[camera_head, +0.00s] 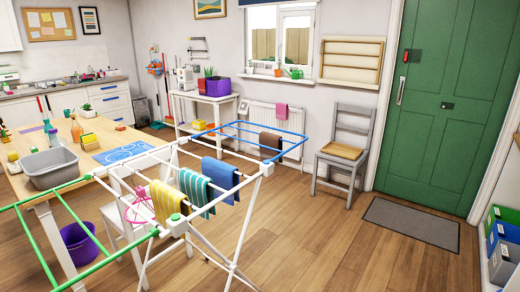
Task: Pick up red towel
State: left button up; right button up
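A small pinkish-red towel (281,111) hangs over the top of the white radiator (258,118) under the window. It is the reddest cloth in view. A drying rack (250,205) with white legs and green and blue rails stands in front of me. A yellow striped towel (167,200), a teal striped towel (195,188), a blue towel (221,178) and a brown towel (270,143) hang on it. Neither of my grippers is in view.
A wooden table (90,165) with a grey tub (50,170) stands at left, partly behind the rack. A grey chair (345,145) stands right of the radiator. A dark mat (412,222) lies before the green door (437,100). Wooden floor at centre right is clear.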

aim_at(200, 82)
jog(key=u, duration=1.2)
jog(key=z, duration=0.5)
jog(key=i+z, duration=0.1)
jog(key=z, duration=1.35)
jog(key=i+j+z, duration=0.1)
jog(key=z, duration=0.85)
jog(key=j+z, duration=0.15)
jog(key=z, duration=0.35)
jog(key=j+z, duration=0.15)
jog(key=z, duration=0.25)
jog(key=i+j+z, duration=0.1)
jog(key=z, duration=0.3)
jog(key=j+z, duration=0.2)
jog(key=z, duration=0.15)
